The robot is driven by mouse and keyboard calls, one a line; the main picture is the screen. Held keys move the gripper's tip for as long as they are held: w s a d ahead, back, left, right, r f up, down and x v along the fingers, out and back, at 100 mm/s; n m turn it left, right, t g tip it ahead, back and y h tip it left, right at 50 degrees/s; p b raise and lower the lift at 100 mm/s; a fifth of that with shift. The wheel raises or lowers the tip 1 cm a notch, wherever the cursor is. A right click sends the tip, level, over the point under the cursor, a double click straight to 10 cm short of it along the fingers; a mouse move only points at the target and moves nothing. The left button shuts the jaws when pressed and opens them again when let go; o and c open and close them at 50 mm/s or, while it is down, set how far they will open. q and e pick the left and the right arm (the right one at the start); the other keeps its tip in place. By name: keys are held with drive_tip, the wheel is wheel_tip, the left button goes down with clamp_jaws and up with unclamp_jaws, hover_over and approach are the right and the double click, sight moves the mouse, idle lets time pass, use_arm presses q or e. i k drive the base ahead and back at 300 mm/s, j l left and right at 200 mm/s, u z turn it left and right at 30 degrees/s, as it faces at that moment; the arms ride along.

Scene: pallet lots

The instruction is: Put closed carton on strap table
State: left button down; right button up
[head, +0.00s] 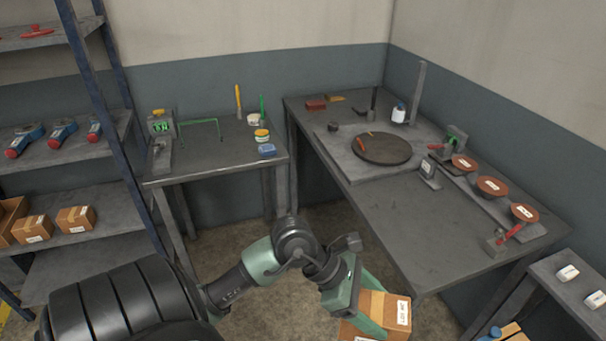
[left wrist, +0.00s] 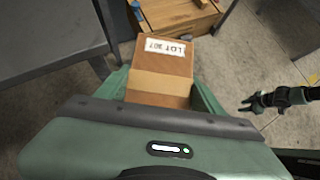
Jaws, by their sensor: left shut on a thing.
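A closed brown carton (head: 398,312) with a tape band and a white lot label is at the bottom of the head view. My left gripper (head: 368,318) is shut on it, with its green fingers on either side. The carton also shows in the left wrist view (left wrist: 162,62), between the fingers, held above the floor. Two tables show: a smaller grey table (head: 215,167) at the back and a long grey table (head: 395,215) at the right. I cannot tell which is the strap table.
The back table bears a green-display device (head: 160,125), a green wire frame (head: 200,122) and small pots; its front middle is bare. The long table bears a dark turntable (head: 381,150) and several brown discs. A shelf (head: 75,200) with more cartons stands left.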

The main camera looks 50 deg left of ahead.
sight(206, 160)
drive_tip(key=j+u, duration=0.15)
drive_tip(key=u, duration=0.2)
drive_tip(key=i+j+u, duration=0.1)
drive_tip(key=u, duration=0.25)
drive_tip(key=i+j+u, duration=0.1)
drive_tip(key=u, duration=0.25)
drive_tip(key=i+j+u, duration=0.15)
drive_tip(key=i+j, duration=0.25)
drive_tip(key=i+j+u, duration=0.2)
drive_tip(key=i+j, duration=0.15)
drive_tip(key=i+j+u, duration=0.15)
drive_tip(key=i, duration=0.4)
drive_tip(key=i+j+u, duration=0.15)
drive_tip(key=i+j, duration=0.15)
drive_tip(key=i, duration=0.2)
